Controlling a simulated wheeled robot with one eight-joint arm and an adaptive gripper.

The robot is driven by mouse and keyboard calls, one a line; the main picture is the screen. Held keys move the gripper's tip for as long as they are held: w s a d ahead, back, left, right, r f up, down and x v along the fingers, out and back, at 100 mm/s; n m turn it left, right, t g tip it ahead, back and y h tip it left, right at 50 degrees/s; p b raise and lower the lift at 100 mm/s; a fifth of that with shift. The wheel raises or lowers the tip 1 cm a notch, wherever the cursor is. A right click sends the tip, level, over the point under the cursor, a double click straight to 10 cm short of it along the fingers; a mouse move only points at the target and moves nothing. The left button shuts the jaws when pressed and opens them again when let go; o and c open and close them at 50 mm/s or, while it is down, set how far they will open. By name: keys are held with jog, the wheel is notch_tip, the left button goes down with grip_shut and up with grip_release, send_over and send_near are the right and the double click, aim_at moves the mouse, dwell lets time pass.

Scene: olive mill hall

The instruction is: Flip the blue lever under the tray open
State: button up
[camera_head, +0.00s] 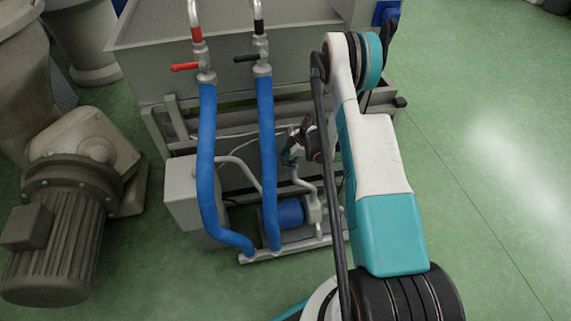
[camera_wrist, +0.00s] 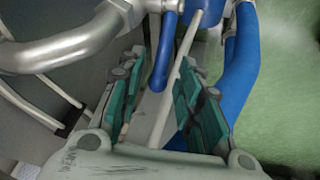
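The tray (camera_head: 150,75) is the large grey metal trough at the top of the head view. The blue lever (camera_wrist: 164,55) hangs down from a metal pipe fitting in the wrist view. Its free end lies between my two fingers in that picture, with gaps on both sides. My gripper (camera_wrist: 158,95) is open, its teal pads apart, and seems to touch nothing. In the head view my gripper (camera_head: 296,150) is small and dark below the tray, beside the pipework. The lever cannot be made out clearly there.
Two blue hoses (camera_head: 207,150) run down from the red-handled (camera_head: 185,67) and black-handled (camera_head: 247,58) valves. A blue pump (camera_head: 284,214) sits low in the frame. A thick metal pipe (camera_wrist: 60,50) is left of my fingers. A motor (camera_head: 62,225) stands left; green floor is clear right.

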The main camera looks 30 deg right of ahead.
jog(key=shift+b+x, duration=0.3)
jog(key=shift+x, duration=0.95)
jog(key=shift+c, duration=0.4)
grip_shut()
